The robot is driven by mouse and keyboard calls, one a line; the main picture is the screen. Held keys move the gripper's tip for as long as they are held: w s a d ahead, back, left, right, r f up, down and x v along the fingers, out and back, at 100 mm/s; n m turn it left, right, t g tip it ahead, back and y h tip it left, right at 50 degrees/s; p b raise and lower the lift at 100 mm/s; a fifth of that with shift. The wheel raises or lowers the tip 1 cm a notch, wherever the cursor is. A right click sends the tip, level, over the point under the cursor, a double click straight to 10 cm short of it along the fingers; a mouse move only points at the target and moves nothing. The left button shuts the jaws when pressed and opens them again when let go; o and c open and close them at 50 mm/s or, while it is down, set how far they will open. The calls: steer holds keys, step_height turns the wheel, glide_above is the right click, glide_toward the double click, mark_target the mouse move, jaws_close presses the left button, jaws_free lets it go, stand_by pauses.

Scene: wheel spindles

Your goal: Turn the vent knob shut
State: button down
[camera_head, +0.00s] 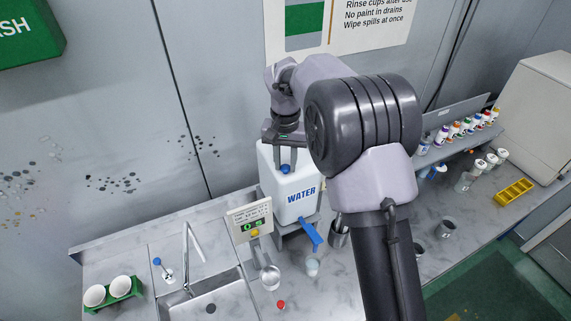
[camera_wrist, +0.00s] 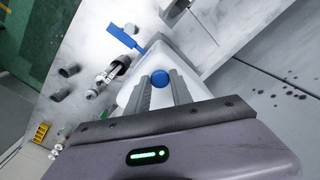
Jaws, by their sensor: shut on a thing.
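The blue vent knob (camera_head: 285,169) sits on top of the white water container (camera_head: 291,203), which is marked WATER. My gripper (camera_head: 286,164) points down from above, with its fingers on either side of the knob. In the wrist view the knob (camera_wrist: 160,78) shows round and blue between the two fingertips (camera_wrist: 161,88), and the jaws are closed on it. The container stands upright on a raised stand at the back of the counter. A blue tap handle (camera_head: 311,235) juts from its lower front; it also shows in the wrist view (camera_wrist: 123,36).
A small display box (camera_head: 250,220) stands left of the container, beside the sink (camera_head: 209,301) and its faucet. A green holder (camera_head: 120,291) with two white cups is far left. Paint bottles and a yellow tray (camera_head: 514,191) are right.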

mark_target(286, 167)
steer(key=shift+m+b, duration=0.3)
steer(key=shift+m, duration=0.7)
steer(key=c, duration=1.1)
jaws_free()
steer(key=shift+c, duration=0.2)
steer(key=shift+r, duration=0.1)
step_height(286, 167, up, 17)
steer(key=p, duration=0.2)
steer(key=shift+r+p, duration=0.15)
steer(key=shift+p, duration=0.2)
